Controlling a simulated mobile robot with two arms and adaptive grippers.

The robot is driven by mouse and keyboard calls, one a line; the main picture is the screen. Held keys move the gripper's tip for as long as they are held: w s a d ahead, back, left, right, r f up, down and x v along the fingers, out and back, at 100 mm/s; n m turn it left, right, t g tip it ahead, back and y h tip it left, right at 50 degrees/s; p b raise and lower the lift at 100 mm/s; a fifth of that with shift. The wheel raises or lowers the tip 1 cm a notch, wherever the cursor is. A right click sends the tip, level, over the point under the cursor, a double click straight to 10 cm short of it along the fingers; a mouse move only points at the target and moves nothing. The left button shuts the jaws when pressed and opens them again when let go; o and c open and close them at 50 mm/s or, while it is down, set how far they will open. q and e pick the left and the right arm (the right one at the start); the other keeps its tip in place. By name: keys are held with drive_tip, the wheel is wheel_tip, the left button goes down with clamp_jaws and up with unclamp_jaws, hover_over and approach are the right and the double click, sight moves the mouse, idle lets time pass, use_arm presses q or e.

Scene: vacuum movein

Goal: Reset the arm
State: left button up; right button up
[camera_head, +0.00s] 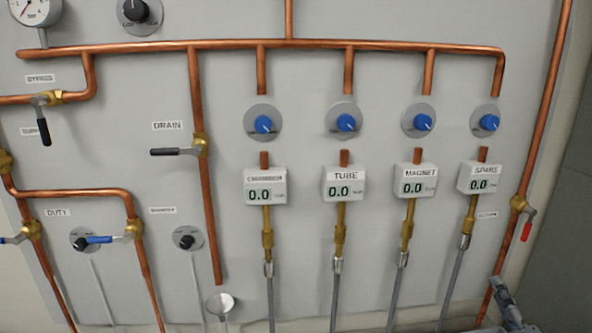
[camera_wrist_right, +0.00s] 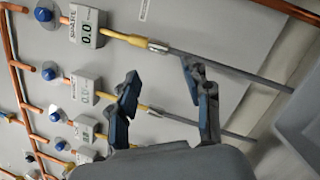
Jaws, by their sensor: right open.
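My right gripper shows at the lower right edge of the head view (camera_head: 508,308), in front of the lower part of the panel. In the right wrist view my right gripper (camera_wrist_right: 165,98) is open, its two dark fingers apart with nothing held between them. Grey hoses pass behind the fingers in that view; I see no clear contact. My left gripper is not in view.
A grey panel (camera_head: 300,255) carries copper pipes, blue knobs and meters reading 0.0, including the SPARE meter (camera_head: 479,178). Grey hoses (camera_head: 336,290) hang below. A red-handled valve (camera_head: 526,230) is at right; a small funnel (camera_head: 221,304) is at the bottom.

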drive_tip(key=s+a+f+m+g+h, duration=0.2)
drive_tip(key=s+a+f+m+g, duration=0.3)
drive_tip(key=f+m, duration=0.3)
drive_tip(key=s+a+f+m+g+h, duration=0.1)
drive_tip(key=s+a+f+m+g, duration=0.25)
drive_tip(key=s+f+m, duration=0.5)
drive_tip(key=s+a+f+m+g+y, duration=0.2)
drive_tip(key=s+a+f+g+y, duration=0.15)
drive_tip(key=s+a, duration=0.4)
drive_tip(key=s+a+f+m+g+y, duration=0.2)
drive_tip(key=s+a+f+m+g, duration=0.1)
drive_tip(key=s+a+g, duration=0.4)
wheel_tip(320, 180, down, 29)
drive_tip(key=s+t+b, duration=0.1)
drive_tip(key=s+b, duration=0.1)
drive_tip(key=s, duration=0.1)
drive_tip(key=s+d+f+b, duration=0.1)
drive_tip(key=s+f, duration=0.7)
drive_tip(key=s+d+f+g+b, duration=0.1)
drive_tip(key=s+d+f, duration=0.1)
drive_tip(key=s+f, duration=0.6)
drive_tip(key=shift+d+f+n+h, duration=0.3)
drive_tip(key=shift+f+n+h, duration=0.05)
drive_tip(key=shift+f, duration=0.1)
drive_tip(key=shift+s, duration=0.1)
